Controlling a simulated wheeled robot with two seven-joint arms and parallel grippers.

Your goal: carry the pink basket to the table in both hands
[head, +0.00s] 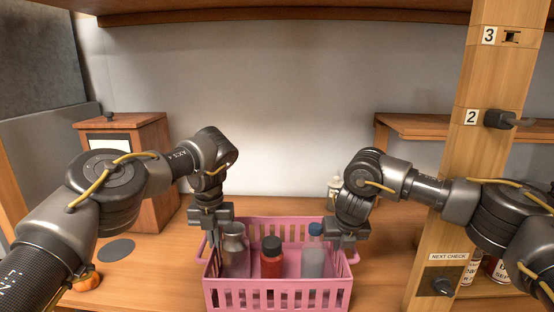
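The pink basket (278,296) stands upright at the bottom centre on a wooden surface. It holds a grey metal bottle (236,252), a red jar with a black lid (271,258) and a clear bottle with a blue cap (313,260). My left gripper (211,232) points down at the basket's left end, by the pink handle there. My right gripper (346,241) points down at its right end, by the other handle. The fingertips are small and partly hidden by the basket and gripper bodies, so I cannot tell whether either grips a handle.
A wooden box (148,178) stands at the left, with a dark round disc (116,250) and an orange object (86,280) before it. A wooden post (462,150) with hooks rises at the right. A small pale bottle (334,188) stands behind my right gripper.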

